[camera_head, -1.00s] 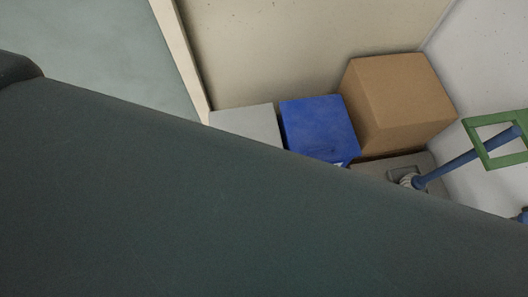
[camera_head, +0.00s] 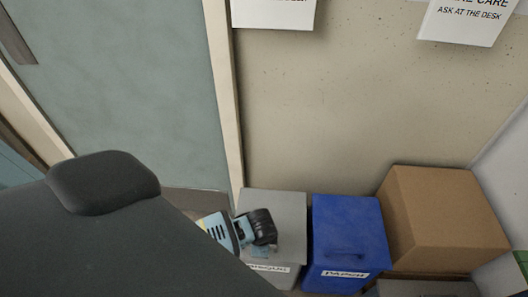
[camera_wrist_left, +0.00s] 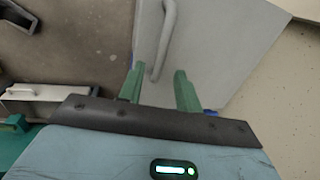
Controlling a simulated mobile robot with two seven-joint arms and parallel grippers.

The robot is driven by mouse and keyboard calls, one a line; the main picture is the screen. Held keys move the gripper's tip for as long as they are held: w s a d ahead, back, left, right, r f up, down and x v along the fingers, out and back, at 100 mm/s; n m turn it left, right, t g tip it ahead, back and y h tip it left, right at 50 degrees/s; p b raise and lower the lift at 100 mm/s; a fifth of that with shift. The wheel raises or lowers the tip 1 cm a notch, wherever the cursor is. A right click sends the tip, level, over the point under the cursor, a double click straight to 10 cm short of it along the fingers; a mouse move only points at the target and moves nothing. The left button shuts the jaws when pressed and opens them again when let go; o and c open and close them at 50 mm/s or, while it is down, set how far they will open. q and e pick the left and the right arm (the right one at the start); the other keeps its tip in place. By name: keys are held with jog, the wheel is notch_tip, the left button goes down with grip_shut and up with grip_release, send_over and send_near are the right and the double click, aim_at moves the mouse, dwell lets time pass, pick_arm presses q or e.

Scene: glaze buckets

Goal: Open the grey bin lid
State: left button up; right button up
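The grey bin (camera_head: 283,209) stands at the foot of the beige wall, left of the blue bin. Its lid looks shut, and a white label on its front is partly covered. My left gripper (camera_wrist_left: 159,67) is over the bin's top in the head view, where its fingertips are hidden. In the left wrist view its two green fingers are apart. The grey lid (camera_wrist_left: 205,45) lies beyond them with a curved bar handle (camera_wrist_left: 168,30), whose lower end appears between the fingers. I cannot tell whether they touch it. My right gripper is not in view.
A blue bin (camera_head: 348,225) labelled PAPER stands close on the grey bin's right. A brown cardboard box (camera_head: 440,220) is further right by the wall corner. A grey-green door (camera_head: 130,90) is at left.

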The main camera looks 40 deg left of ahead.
pick_arm(q)
jog(key=shift+w+a+f+b, duration=0.1)
jog(key=shift+w+f+b, duration=0.1)
jog(key=shift+f, duration=0.65)
jog(key=shift+w+a+f+b, duration=0.1)
jog(key=shift+f+b, duration=0.1)
jog(key=shift+f, duration=0.65)
grip_shut()
